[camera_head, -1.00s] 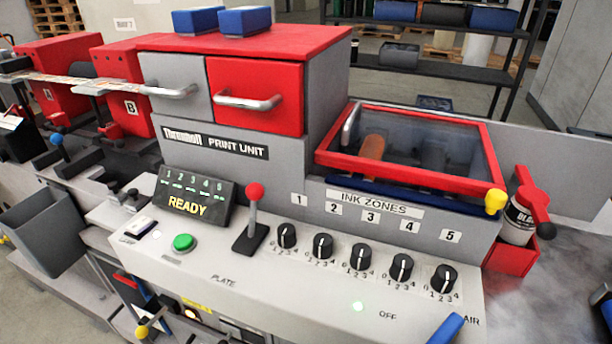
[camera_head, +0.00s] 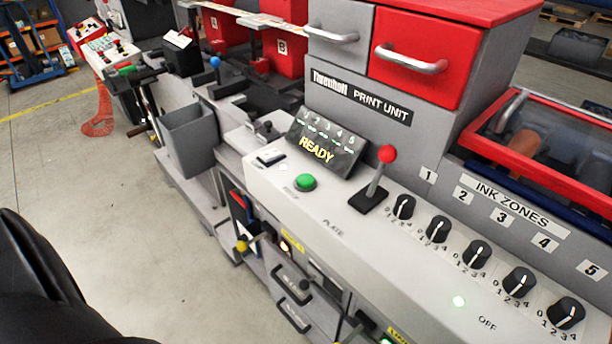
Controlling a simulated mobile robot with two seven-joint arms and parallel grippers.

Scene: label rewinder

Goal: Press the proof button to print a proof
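The green proof button (camera_head: 306,182) sits on the left part of the print unit's sloped grey control panel (camera_head: 345,232), with a faint label below it. The display (camera_head: 326,143) behind it reads READY with numbers 1 to 5 above. A lever with a red ball knob (camera_head: 387,154) stands to the right of the button. Nothing touches the button. A black part of my own body fills the lower left corner. Neither of my grippers shows.
Several black ink zone knobs (camera_head: 477,254) line the panel on the right. A grey bin (camera_head: 189,138) hangs at the machine's left. A yellow-knobbed lever (camera_head: 243,245) juts from the front below the panel. The grey floor (camera_head: 130,215) at left is clear.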

